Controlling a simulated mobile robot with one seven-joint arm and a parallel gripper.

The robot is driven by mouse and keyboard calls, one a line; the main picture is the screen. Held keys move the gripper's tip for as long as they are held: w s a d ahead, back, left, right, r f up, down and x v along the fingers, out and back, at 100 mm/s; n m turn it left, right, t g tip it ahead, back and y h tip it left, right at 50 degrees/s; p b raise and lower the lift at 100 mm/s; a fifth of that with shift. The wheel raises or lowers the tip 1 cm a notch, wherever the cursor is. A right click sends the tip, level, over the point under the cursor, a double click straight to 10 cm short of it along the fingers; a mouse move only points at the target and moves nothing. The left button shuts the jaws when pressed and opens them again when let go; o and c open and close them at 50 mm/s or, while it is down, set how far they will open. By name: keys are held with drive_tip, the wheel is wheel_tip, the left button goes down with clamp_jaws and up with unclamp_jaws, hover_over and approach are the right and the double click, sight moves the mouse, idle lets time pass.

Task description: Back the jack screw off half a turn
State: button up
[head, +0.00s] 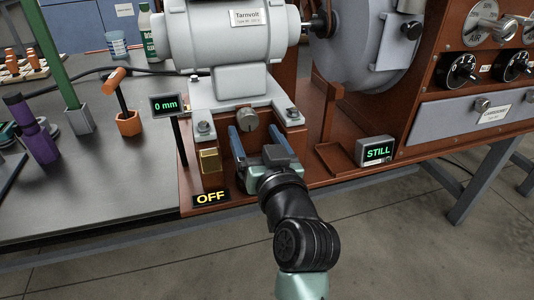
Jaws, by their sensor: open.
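The jack screw's round grey knob (247,121) shows at the front of the motor's metal base, below the grey motor (222,32). My gripper (254,131) is open, with its two blue fingers pointing at the knob. In the picture the knob lies between the fingertips, a little towards the left one. I cannot tell whether either finger touches it. The screw's shaft is hidden. A small display (171,106) on a post reads "0 mm".
A brass block (209,160) and an "OFF" sign (211,198) are close left of my gripper. A "STILL" display (375,150) stands to the right, below the roaster drum (368,90). An orange-handled tool (127,122) and a purple tool (35,133) stand on the grey bench at left.

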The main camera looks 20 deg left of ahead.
drive_tip(key=p+v, duration=0.1)
drive_tip(key=v, duration=0.7)
drive_tip(key=shift+s+d, duration=0.2)
drive_tip(key=shift+s, duration=0.05)
drive_tip(key=d+r+t+h+p, duration=0.1)
drive_tip(key=d+r+t+h, duration=0.15)
drive_tip(key=r, duration=0.65)
drive_tip(key=d+r+t+h+p, duration=0.1)
drive_tip(key=d+r+t, duration=0.15)
drive_tip(key=r, duration=0.65)
drive_tip(key=s+d+r+m+t+h+p, duration=0.1)
drive_tip(key=s+d+r+m+t+h, duration=0.15)
drive_tip(key=r, duration=0.45)
drive_tip(key=s+d+r+m+t+h+p, duration=0.1)
drive_tip(key=s+r+t+h, duration=0.2)
drive_tip(key=r, duration=0.4)
drive_tip(key=s+d+r+m+t+h+p, duration=0.1)
drive_tip(key=s+d+r+m+t, duration=0.1)
drive_tip(key=s+r, duration=0.45)
wheel_tip(320, 180, up, 36)
drive_tip(key=w+p, duration=0.2)
drive_tip(key=p, duration=3.3)
drive_tip(key=shift+r+p, duration=0.15)
drive_tip(key=shift+p, duration=0.2)
drive_tip(key=shift+w+d+n, duration=0.1)
drive_tip(key=shift+d+n, duration=0.05)
drive_tip(key=shift+n, duration=0.1)
